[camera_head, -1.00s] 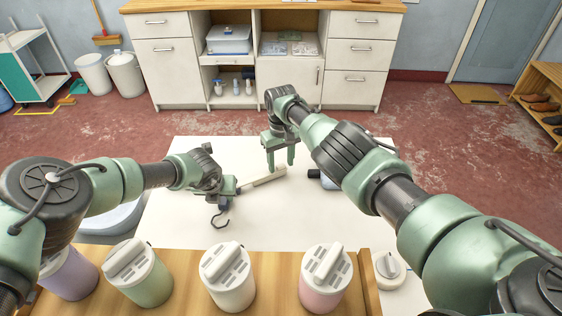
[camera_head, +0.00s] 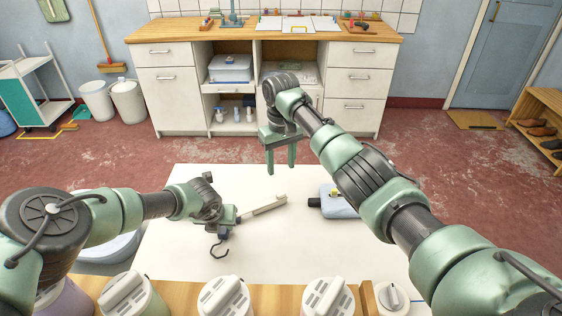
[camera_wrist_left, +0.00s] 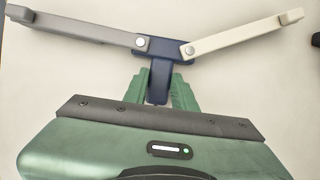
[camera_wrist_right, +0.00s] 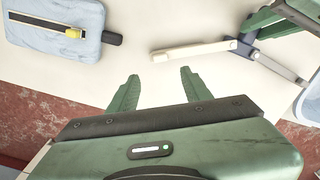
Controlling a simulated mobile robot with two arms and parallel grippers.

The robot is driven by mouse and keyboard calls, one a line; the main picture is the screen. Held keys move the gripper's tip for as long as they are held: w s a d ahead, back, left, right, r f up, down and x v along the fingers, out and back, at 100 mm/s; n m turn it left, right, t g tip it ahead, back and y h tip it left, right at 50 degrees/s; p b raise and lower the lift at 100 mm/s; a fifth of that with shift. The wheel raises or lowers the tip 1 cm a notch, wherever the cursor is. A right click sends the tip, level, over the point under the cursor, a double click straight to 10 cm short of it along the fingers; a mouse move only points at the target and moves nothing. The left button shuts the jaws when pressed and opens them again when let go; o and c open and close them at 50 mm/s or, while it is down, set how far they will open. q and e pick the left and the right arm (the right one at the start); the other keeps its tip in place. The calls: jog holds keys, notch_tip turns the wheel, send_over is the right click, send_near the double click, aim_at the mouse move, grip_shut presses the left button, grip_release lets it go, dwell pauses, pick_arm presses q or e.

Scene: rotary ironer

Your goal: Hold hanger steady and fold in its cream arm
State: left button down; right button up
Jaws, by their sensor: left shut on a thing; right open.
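The hanger has a navy hub, seen in the left wrist view (camera_wrist_left: 158,68), a grey arm (camera_wrist_left: 85,32) and a cream arm (camera_wrist_left: 245,32). Both arms spread outward from the hub. My left gripper (camera_head: 230,217) is shut on the hub, low over the white table. My right gripper (camera_head: 280,172) is open and empty, above and beyond the cream arm's tip. In the right wrist view, the cream arm (camera_wrist_right: 190,50) lies apart from its fingers.
A light blue pad with a black handle and yellow slider (camera_head: 340,202) lies right of the hanger on the white table (camera_head: 290,255). Several lidded canisters (camera_head: 224,297) stand along the near wooden edge. The table around the cream arm is clear.

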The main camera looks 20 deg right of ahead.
aim_at(282, 198)
jog(key=shift+r, duration=0.35)
